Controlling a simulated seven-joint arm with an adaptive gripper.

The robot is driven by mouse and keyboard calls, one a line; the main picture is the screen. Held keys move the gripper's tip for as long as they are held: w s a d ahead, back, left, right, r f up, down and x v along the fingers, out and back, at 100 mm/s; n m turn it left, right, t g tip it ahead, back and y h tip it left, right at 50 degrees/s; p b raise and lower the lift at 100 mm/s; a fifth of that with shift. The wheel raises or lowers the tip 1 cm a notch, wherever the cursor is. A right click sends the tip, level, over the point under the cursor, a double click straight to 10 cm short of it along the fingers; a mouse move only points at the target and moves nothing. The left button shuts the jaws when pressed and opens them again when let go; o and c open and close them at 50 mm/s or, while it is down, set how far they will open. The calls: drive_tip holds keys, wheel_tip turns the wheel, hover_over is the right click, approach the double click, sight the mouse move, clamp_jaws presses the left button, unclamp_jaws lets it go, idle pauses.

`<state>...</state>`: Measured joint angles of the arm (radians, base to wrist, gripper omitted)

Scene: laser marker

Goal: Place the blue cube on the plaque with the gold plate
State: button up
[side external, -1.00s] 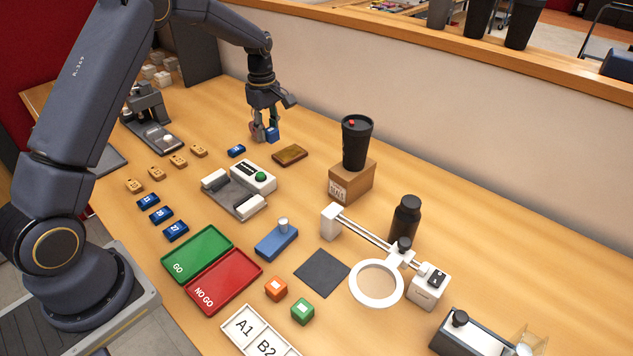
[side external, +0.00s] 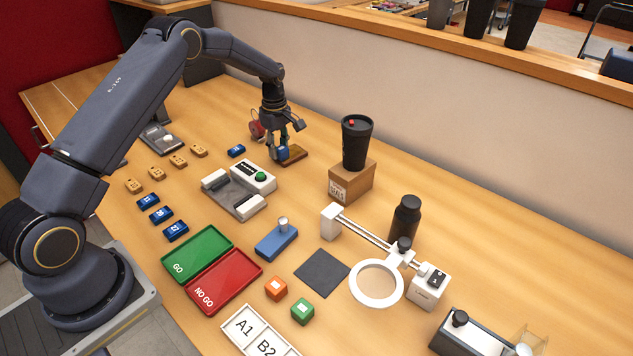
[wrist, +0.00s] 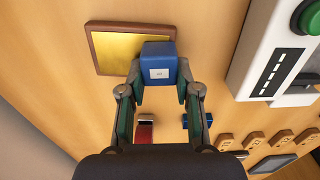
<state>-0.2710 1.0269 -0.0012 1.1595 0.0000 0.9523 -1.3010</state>
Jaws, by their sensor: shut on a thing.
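The blue cube (wrist: 159,68) has a small white label and sits between the fingers of my gripper (wrist: 160,82), which is shut on it. In the side external view the cube (side external: 283,153) is at the fingertips of my gripper (side external: 282,150). The plaque with the gold plate (wrist: 113,49) is a brown wooden block lying flat on the table. In the wrist view the cube overlaps the plaque's lower right part. In the side external view the plaque (side external: 297,155) is partly hidden behind the cube and fingers. I cannot tell whether the cube touches it.
A white and grey device with a green button (side external: 258,177) stands beside the plaque. A cardboard box (side external: 351,184) with a black tumbler (side external: 356,142) stands to its right. The table between plaque and box is clear.

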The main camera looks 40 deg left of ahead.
drive_tip(key=o, duration=0.9)
drive_tip(key=shift+c, duration=0.2)
drive_tip(key=shift+r, duration=0.1)
wheel_tip(320, 180, up, 13)
wheel_tip(320, 180, up, 5)
drive_tip(key=m, duration=0.2)
hover_over(279, 147)
drive_tip(key=s+d, duration=0.2)
drive_tip(key=s+d+r+m+t, duration=0.3)
drive_tip(key=s+d+r+m, duration=0.35)
drive_tip(key=s+r, duration=0.4)
drive_tip(key=s+d+f+m+t, duration=0.1)
drive_tip(key=s+d+m, duration=0.2)
drive_tip(key=s, duration=0.7)
drive_tip(key=s+d+f+m+t, duration=0.1)
drive_tip(key=s+d+m, duration=0.1)
drive_tip(key=s+m, duration=0.4)
drive_tip(key=s, duration=0.4)
drive_tip(key=shift+s+d+f+t, duration=0.2)
drive_tip(key=shift+d+f+t, duration=0.1)
drive_tip(key=shift+d, duration=0.1)
